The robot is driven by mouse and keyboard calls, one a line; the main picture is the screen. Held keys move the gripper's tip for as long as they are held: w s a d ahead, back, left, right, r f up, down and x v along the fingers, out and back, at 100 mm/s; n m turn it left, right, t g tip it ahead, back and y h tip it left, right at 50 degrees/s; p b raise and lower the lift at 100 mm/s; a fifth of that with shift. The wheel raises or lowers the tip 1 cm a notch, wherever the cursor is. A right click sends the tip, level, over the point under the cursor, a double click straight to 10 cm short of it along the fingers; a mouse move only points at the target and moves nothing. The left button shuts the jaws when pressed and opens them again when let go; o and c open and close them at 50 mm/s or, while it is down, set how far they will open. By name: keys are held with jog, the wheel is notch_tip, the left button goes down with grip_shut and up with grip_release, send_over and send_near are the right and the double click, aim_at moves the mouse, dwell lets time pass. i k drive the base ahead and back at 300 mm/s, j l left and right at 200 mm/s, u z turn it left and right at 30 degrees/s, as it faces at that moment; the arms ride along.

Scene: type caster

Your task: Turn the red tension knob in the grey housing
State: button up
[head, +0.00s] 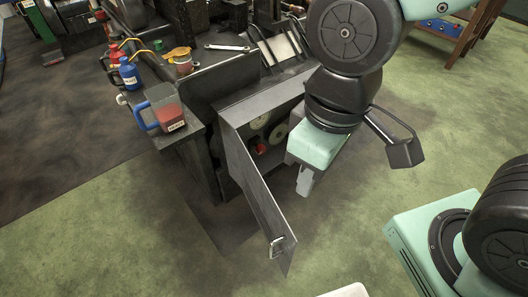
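The grey housing (272,97) stands low against the dark machine bench, its grey door (262,205) swung open toward me. Inside it, a small red knob (261,149) shows next to pale round wheels (279,131). The knob looks unobstructed from this view, though the inside is dark and its exact angle cannot be told. My gripper (304,183) hangs just right of the housing's opening, pointing down, apart from the knob. Its fingers appear as one pale block, so I cannot tell whether they are open or shut. No object shows in them.
The open door stands left of my gripper, with a latch (277,246) near its free edge. A jug of red liquid (164,108), bottles (129,72) and a wrench (230,47) are on the bench. A wooden stand (446,28) is at upper right.

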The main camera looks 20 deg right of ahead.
aim_at(261, 150)
jog(key=i+l, duration=0.15)
jog(key=l, duration=0.35)
jog(key=i+l+u, duration=0.1)
jog(key=l, duration=0.4)
jog(key=i+l, duration=0.15)
jog(key=l, duration=0.4)
jog(key=i+l+u, duration=0.1)
jog(key=l, duration=0.4)
jog(key=i+l, duration=0.15)
jog(key=l, duration=0.4)
jog(key=i+l+u, duration=0.1)
jog(key=l, duration=0.4)
